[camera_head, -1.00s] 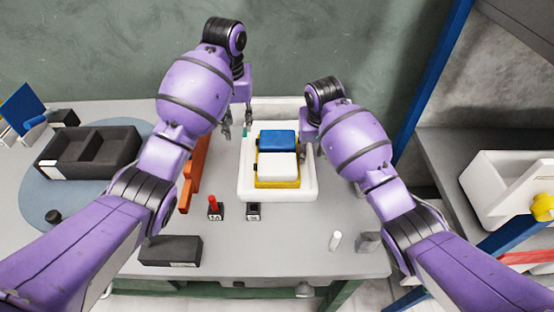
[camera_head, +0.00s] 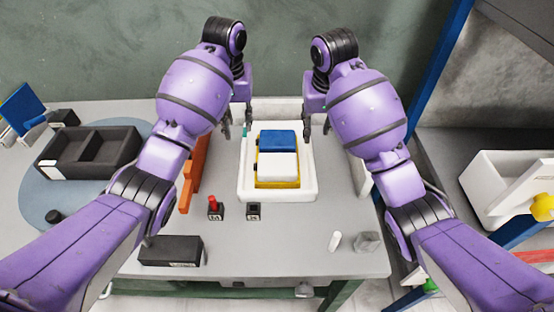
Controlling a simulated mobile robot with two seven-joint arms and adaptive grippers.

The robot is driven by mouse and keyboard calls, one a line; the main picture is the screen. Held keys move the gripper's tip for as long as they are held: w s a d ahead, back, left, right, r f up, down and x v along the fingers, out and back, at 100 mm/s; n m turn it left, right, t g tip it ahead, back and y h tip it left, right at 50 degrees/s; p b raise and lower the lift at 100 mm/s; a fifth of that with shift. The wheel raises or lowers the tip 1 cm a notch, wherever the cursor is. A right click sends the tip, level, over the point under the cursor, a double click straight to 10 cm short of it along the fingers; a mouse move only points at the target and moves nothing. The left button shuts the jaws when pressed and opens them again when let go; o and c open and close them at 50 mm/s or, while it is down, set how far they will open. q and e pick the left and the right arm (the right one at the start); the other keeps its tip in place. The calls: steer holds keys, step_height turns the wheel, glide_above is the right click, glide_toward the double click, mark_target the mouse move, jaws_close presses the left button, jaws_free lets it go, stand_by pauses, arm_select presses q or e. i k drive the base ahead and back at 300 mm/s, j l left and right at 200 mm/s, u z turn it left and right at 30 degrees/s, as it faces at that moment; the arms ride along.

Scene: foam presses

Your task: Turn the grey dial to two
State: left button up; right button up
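A small grey block-like piece (camera_head: 367,242) at the table's front right may be the grey dial; its markings are too small to read. My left gripper (camera_head: 238,124) hangs empty over the back of the table, left of the white tray, with its fingers apart. My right gripper (camera_head: 317,129) hangs empty at the tray's back right, also with its fingers apart. Both are well away from the grey piece, and neither touches it.
The white tray (camera_head: 246,191) holds a yellow-framed piece with blue and white pads. A black divided bin (camera_head: 65,169), a red-topped switch (camera_head: 213,206), a small black block (camera_head: 253,211), a black box (camera_head: 170,250) and a white cylinder (camera_head: 335,241) stand around. The front middle is clear.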

mark_target(304, 290)
steer(key=k, duration=1)
